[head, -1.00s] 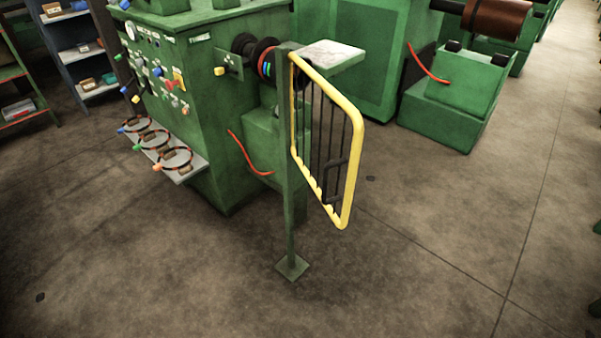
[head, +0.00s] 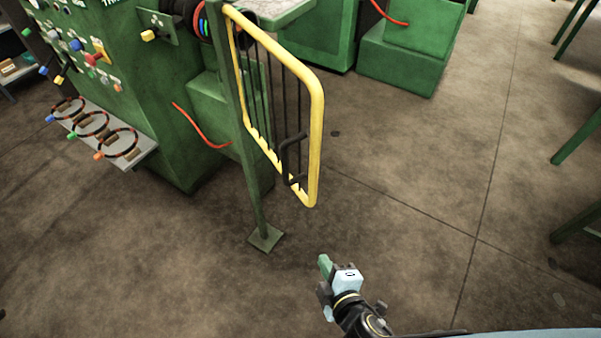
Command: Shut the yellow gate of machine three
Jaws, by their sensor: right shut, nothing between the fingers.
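The yellow gate (head: 318,130) hangs from a green post (head: 252,170) beside the green machine. It stands swung out from the machine, with dark vertical bars and a dark handle (head: 289,160) near its free lower edge. My right gripper (head: 323,268) is low in the picture, below and a little right of the gate, apart from it. It is shut and empty. My left gripper is not in view.
The green machine (head: 150,110) with its control panel and a grey shelf (head: 135,155) of rings stands at the left. A red hose (head: 195,128) hangs on it. Green table legs (head: 578,135) stand at the right. The floor around the gate is clear.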

